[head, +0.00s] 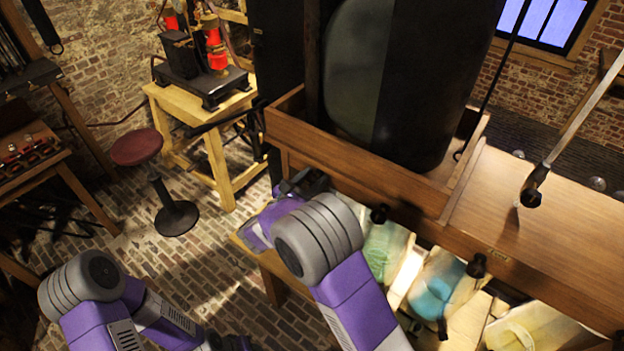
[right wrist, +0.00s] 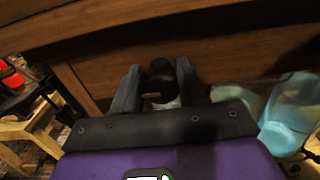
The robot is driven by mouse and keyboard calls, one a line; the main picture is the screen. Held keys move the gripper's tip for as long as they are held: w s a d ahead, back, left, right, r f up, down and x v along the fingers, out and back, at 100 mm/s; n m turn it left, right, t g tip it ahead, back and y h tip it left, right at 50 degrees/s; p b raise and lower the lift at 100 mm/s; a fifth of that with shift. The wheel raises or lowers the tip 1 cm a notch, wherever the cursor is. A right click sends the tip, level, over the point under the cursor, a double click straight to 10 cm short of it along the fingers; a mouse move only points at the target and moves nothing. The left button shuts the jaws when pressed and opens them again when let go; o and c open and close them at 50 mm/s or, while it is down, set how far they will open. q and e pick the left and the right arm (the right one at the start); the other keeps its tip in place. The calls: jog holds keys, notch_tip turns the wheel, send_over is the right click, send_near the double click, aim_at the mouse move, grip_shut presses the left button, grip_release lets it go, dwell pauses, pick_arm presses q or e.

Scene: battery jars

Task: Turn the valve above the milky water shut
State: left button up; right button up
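My right gripper (head: 306,182) is at the front of the wooden cabinet, at its left end. In the right wrist view its two fingers (right wrist: 159,82) stand either side of a dark valve knob (right wrist: 160,80). I cannot tell whether they press on it. What is below this knob is mostly hidden by the hand; a small pale patch shows there. Two more black valve knobs (head: 379,214) (head: 477,266) stick out along the cabinet front to the right. Under the cabinet lie a green jar (head: 385,250), a blue jar (head: 437,285) and a cloudy yellowish jar (head: 525,330).
A large dark glass vessel (head: 430,80) stands in the wooden trough (head: 350,160) above. A lever with a black handle (head: 531,196) hangs over the cabinet top. A red stool (head: 137,147) and a small wooden table (head: 220,170) stand at left. The brick floor between is clear.

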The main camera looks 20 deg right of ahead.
jog(key=c, duration=0.5)
jog(key=shift+o, duration=0.2)
jog(key=shift+f+m+b, duration=0.1)
jog(key=shift+m+b, duration=0.5)
jog(key=shift+b, duration=0.25)
jog(key=m+b, duration=0.5)
jog(key=b, duration=0.2)
jog(key=m+b, duration=0.5)
jog(key=b, duration=0.2)
jog(key=m+b, duration=0.5)
jog(key=b, duration=0.2)
jog(key=shift+s+d+f, duration=0.1)
jog(key=shift+d+f, duration=0.05)
jog(key=shift+f, duration=0.1)
jog(key=shift+r+m+b, duration=0.15)
jog(key=shift+m+b, duration=0.85)
jog(key=shift+b, duration=0.3)
jog(key=o, duration=1)
jog(key=shift+s, duration=0.1)
